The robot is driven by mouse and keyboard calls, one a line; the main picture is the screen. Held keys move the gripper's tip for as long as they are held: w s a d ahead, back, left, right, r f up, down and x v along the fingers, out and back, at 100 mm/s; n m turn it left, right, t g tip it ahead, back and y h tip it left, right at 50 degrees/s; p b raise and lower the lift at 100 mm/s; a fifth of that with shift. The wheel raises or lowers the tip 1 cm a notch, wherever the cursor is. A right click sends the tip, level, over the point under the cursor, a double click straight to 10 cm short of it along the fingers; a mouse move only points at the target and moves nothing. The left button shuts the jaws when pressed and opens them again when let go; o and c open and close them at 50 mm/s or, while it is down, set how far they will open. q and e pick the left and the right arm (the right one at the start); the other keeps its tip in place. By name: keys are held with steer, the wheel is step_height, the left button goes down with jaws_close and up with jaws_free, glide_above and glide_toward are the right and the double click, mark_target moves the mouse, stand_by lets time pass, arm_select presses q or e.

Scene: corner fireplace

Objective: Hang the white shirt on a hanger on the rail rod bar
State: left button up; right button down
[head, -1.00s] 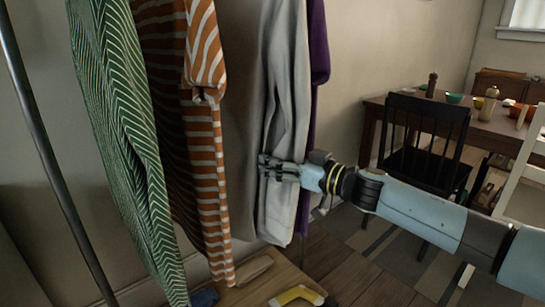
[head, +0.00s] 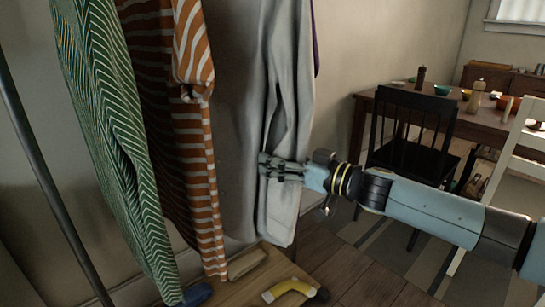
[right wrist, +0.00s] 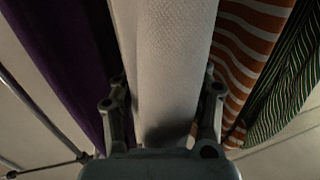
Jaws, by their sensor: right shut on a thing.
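The white shirt (head: 292,110) hangs in the middle of the head view, between an orange-striped shirt and a mostly hidden purple garment. My right gripper (head: 265,170) is at the lower part of the white shirt, reaching in from the right. In the right wrist view the white shirt (right wrist: 172,50) runs between the two fingers of my right gripper (right wrist: 164,92), which are shut on its cloth. The shirt's top, any hanger and the rail bar above are out of view. My left gripper is not in view.
An orange-striped shirt (head: 198,150) and a green-striped shirt (head: 112,130) hang to the left, beside a dark metal pole (head: 45,185). Below is a wooden surface (head: 240,293) with a yellow item (head: 290,290). A black chair (head: 410,150) and dining table (head: 480,122) stand at the right.

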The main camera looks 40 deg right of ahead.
steer(key=s+p, duration=0.1)
steer(key=s, duration=0.3)
steer(key=shift+s+d+r, duration=0.1)
steer(key=shift+s+d, duration=0.05)
steer(key=shift+s, duration=0.1)
stand_by(0.5)
